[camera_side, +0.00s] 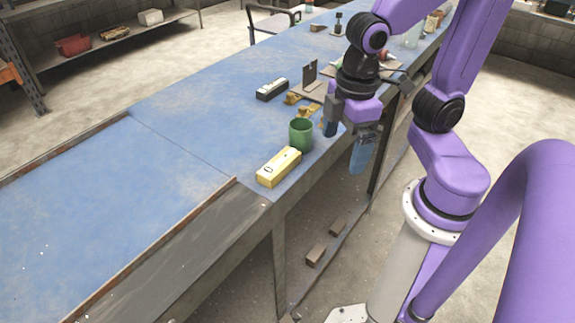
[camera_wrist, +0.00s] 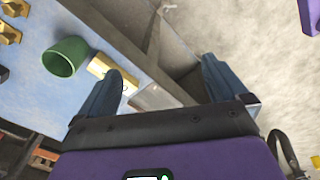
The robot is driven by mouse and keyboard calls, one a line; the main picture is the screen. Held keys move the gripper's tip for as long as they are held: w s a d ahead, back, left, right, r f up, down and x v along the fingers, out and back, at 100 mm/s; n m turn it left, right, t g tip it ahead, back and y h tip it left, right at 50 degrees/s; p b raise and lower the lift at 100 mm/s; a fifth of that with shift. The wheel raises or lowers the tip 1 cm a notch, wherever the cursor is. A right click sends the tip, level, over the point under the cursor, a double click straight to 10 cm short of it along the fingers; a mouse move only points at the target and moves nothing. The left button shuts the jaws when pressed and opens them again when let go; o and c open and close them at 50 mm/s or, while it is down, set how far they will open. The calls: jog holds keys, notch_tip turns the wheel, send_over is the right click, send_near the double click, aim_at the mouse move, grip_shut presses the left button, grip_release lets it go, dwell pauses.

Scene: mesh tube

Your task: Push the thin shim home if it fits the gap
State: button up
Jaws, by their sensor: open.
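My gripper (camera_side: 346,148) is open, its two blue fingers pointing down at the bench's right-hand edge, to the right of a green cup. In the wrist view my gripper (camera_wrist: 160,72) has nothing between its fingers but the bench edge and floor behind. I cannot pick out the thin shim or its gap for certain. A pale yellow block (camera_side: 279,167) with a small dark mark lies on the bench near that edge. In the wrist view the yellow block (camera_wrist: 101,66) is partly hidden by the left finger.
The green cup (camera_side: 301,134) stands close behind the yellow block. Brass pieces (camera_side: 301,103), a black-and-white box (camera_side: 272,89) and an upright dark plate (camera_side: 310,72) stand farther back. The blue bench (camera_side: 190,115) is clear to the left.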

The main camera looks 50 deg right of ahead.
jog(key=shift+n, duration=0.5)
jog(key=s, duration=0.1)
jog(key=s+d+f, duration=0.1)
jog(key=s, duration=0.2)
jog(key=shift+d+f, duration=0.2)
jog(key=shift+f, duration=0.05)
jog(key=w+d+r+m, duration=0.3)
jog(key=w+r, duration=0.2)
jog(key=w, duration=0.3)
jog(key=w+d+r+m, duration=0.3)
jog(key=w+r, duration=0.2)
jog(key=w, duration=0.3)
jog(key=w+d+r+m, duration=0.25)
jog(key=d+r, duration=0.25)
jog(key=d, duration=0.4)
jog(key=w+d+r+m, duration=0.2)
jog(key=d+r+m, duration=0.2)
jog(key=d, duration=0.5)
notch_tip(320, 180, down, 10)
jog(key=shift+s+r+g, duration=0.15)
jog(key=shift+r+g, duration=0.1)
jog(key=shift+g, duration=0.05)
jog(key=shift+d, duration=0.1)
